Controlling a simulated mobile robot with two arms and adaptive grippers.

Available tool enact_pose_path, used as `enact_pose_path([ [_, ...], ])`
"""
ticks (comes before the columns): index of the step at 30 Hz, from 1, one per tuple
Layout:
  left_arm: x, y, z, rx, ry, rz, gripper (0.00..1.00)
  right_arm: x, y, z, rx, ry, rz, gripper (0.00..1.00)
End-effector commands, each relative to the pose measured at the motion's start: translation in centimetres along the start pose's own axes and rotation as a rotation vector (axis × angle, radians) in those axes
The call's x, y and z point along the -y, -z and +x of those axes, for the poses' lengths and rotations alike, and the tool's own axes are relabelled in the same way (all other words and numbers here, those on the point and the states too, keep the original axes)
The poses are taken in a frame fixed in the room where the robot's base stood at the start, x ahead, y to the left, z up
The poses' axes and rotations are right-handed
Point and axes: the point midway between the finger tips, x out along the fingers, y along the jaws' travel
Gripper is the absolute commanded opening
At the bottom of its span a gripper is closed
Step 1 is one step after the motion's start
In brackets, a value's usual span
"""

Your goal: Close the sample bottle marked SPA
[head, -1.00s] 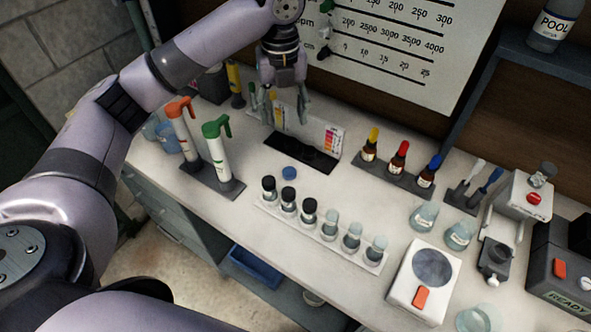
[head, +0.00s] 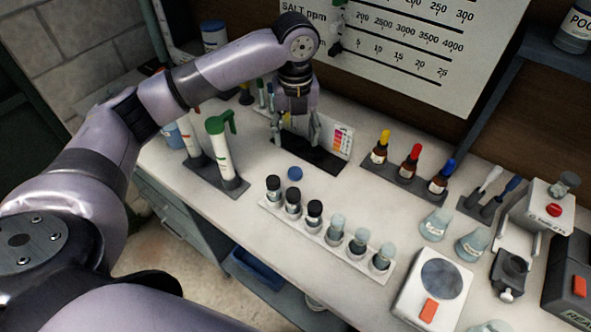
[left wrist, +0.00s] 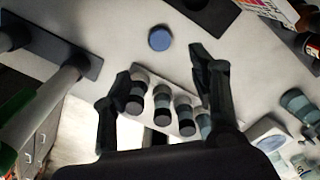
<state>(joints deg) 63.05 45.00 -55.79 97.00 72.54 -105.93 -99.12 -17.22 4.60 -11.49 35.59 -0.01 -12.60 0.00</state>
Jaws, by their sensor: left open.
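A white rack (head: 300,228) holds a row of sample bottles on the bench. Three bottles (head: 293,202) at its left have black caps; the three bottles (head: 358,243) at its right look open. I cannot read which is marked SPA. A loose blue cap (head: 294,173) lies on the bench just behind the rack's left end. It also shows in the left wrist view (left wrist: 160,38), beyond the rack and between the finger lines. My left gripper (head: 297,138) is open and empty, pointing down above the bench behind the blue cap. My right gripper is not in view.
White tubes with a green top (head: 220,150) stand in a dark holder at left. Dropper bottles (head: 410,165) stand behind, at right. Flasks (head: 436,224) and a white device with a round plate (head: 441,279) are right of the rack. A colour chart (head: 340,141) stands behind the gripper.

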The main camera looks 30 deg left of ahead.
Motion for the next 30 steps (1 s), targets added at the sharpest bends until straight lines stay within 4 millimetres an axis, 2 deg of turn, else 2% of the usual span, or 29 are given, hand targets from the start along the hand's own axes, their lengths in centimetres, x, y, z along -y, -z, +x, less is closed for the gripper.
enact_pose_path([
  [3,-0.1,0.1,2.6,-0.003,-0.004,-0.001,0.54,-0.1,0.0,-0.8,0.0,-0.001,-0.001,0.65],
  [9,0.0,0.0,5.8,-0.001,-0.001,-0.001,0.54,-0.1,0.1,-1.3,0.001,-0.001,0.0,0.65],
  [13,0.0,0.0,6.7,0.001,0.0,0.0,0.54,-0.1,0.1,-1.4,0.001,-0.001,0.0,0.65],
  [24,0.0,0.0,7.1,0.0,-0.001,-0.001,0.54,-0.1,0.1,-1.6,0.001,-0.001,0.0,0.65],
  [30,0.0,0.1,9.8,-0.002,-0.002,-0.001,0.54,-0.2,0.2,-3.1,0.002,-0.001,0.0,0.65],
])
